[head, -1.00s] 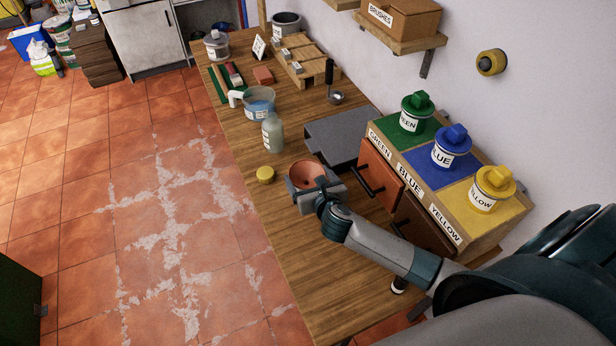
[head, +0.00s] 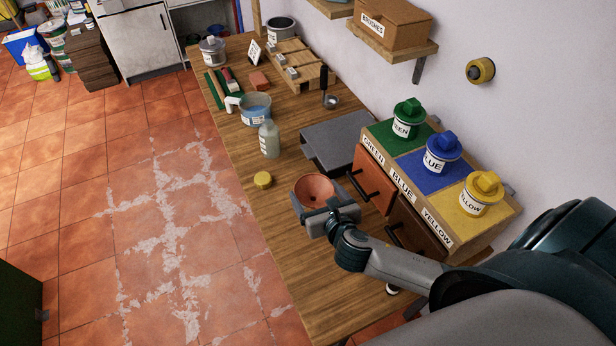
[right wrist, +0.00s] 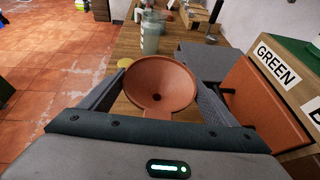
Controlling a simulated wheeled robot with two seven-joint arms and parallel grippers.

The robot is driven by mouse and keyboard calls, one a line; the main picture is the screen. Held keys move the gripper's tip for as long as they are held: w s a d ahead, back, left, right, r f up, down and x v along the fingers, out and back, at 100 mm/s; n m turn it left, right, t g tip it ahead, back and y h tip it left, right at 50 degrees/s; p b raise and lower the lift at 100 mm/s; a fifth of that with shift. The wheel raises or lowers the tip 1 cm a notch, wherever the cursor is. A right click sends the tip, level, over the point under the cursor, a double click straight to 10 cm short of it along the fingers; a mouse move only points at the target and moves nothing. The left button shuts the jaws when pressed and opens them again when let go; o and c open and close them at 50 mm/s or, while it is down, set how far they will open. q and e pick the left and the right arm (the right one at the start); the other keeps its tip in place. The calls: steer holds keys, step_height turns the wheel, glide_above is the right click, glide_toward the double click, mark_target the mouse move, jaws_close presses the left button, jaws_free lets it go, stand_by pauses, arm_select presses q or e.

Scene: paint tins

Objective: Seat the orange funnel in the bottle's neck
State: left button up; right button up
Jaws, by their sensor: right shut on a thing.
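The orange funnel (head: 314,189) is held in my right gripper (head: 322,205), above the near part of the bench. In the right wrist view the funnel (right wrist: 160,84) sits between the two fingers, wide mouth up, its spout hidden. The bottle (head: 269,140) is pale and translucent and stands upright on the bench, farther off and to the left of the gripper. It also shows in the right wrist view (right wrist: 151,36), beyond the funnel and apart from it. My left gripper is not in the head view.
A yellow lid (head: 263,180) lies near the bench's left edge. A blue-filled jug (head: 255,108) stands behind the bottle. A grey slab (head: 335,140) and a box with drawers (head: 372,182), topped by green, blue and yellow tins, stand right. Bare wood (head: 300,270) lies in front.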

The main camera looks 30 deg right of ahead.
steer(key=s+a, duration=0.1)
steer(key=s, duration=0.7)
steer(key=shift+s+a, duration=0.2)
steer(key=shift+s, duration=0.15)
steer(key=shift+o, duration=0.7)
